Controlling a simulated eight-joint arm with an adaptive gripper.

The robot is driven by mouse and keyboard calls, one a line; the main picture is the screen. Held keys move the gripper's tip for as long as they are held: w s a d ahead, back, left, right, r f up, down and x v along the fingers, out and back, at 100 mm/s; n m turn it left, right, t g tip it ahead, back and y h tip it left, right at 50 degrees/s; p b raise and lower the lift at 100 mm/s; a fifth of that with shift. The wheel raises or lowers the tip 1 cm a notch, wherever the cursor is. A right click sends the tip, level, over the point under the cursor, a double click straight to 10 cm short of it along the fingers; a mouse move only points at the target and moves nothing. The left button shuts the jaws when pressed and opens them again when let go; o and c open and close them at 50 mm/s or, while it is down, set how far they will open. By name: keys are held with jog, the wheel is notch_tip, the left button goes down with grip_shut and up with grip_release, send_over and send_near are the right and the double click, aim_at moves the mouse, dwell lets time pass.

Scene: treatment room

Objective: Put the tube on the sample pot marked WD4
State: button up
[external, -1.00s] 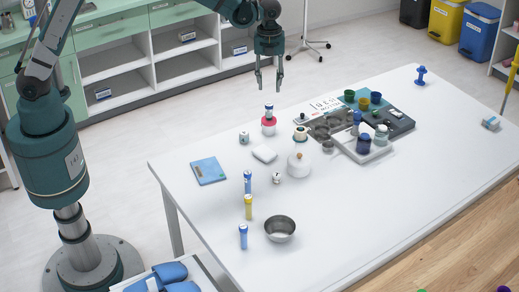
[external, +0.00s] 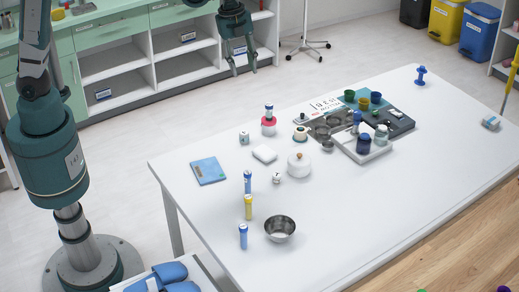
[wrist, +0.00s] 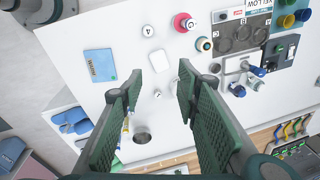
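I cannot read WD4 on any pot. My gripper (external: 243,72) is in the air beyond the table's far edge. The wrist view shows its two fingers (wrist: 155,88) apart with nothing between them.
Coloured cups (external: 376,98) stand at the back right. The table's right front is clear.

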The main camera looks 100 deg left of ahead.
jog(key=s+d+r+n+t, duration=0.1)
jog(key=s+d+r+n, duration=0.25)
jog(key=s+d, duration=0.4)
jog(key=s+d+r+n+t, duration=0.2)
jog(key=s+d+r, duration=0.3)
jog(key=s+d, duration=0.3)
jog(key=s+d+f+n+t, duration=0.1)
jog(key=s+d+n, duration=0.2)
jog(key=s, duration=0.6)
jog(key=s+d+f+n+t, duration=0.1)
jog(key=s+d+f+n, duration=0.1)
jog(key=s, duration=0.7)
jog(key=shift+d+f+n+h, duration=0.3)
jog(key=shift+d+n, duration=0.35)
jog(key=shift+d, duration=0.55)
